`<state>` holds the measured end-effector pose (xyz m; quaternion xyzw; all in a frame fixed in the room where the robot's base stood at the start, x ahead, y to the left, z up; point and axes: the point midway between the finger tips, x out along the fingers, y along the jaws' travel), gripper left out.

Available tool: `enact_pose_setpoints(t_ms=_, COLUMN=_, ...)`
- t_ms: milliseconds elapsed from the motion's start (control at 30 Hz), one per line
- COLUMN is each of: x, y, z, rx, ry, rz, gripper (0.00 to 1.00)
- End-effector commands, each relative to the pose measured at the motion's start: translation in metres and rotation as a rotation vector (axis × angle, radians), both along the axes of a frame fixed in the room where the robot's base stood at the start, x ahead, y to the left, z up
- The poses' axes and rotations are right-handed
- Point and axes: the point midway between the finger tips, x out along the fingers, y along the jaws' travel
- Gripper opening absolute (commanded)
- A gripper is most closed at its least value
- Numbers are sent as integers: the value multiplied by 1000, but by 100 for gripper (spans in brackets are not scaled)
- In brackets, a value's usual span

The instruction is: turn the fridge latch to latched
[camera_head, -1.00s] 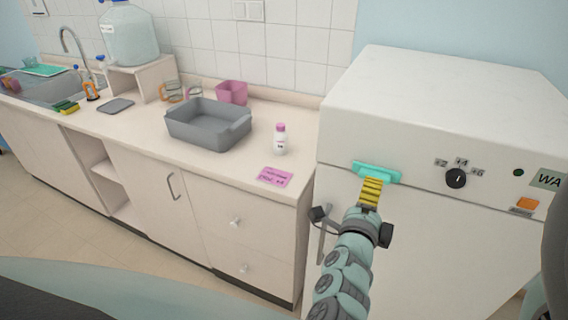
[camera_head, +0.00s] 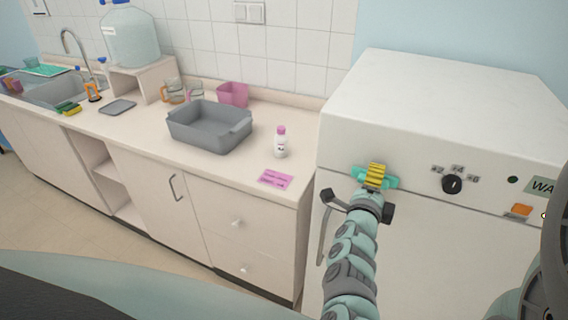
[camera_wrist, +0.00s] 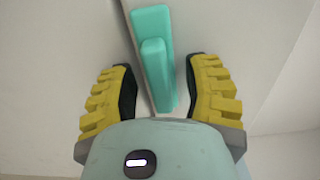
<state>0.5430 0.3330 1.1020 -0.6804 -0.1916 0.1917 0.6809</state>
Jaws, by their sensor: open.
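The fridge (camera_head: 440,95) is a white box at the right. The latch is a teal bar with a raised handle on the fridge's front, near the upper left. In the head view the latch (camera_head: 359,176) is partly hidden behind my gripper (camera_head: 377,172). In the wrist view the teal latch (camera_wrist: 155,62) runs lengthwise between the two yellow fingers. My gripper (camera_wrist: 160,88) is open, with one finger on each side of the latch handle and gaps visible on both sides. The tips' contact with the fridge front cannot be told.
A black dial (camera_head: 452,184) and an orange switch (camera_head: 520,210) are on the fridge front, right of the latch. A counter (camera_head: 140,140) at the left holds a grey basin (camera_head: 208,128), a white bottle (camera_head: 280,143) and a pink card (camera_head: 275,180).

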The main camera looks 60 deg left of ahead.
Motion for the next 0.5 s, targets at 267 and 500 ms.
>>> enact_pose_setpoints(t_ms=267, x=0, y=0, z=0, rx=0, ry=0, rz=0, gripper=32)
enact_pose_setpoints(t_ms=500, x=0, y=0, z=0, rx=-1, ry=0, rz=0, gripper=7)
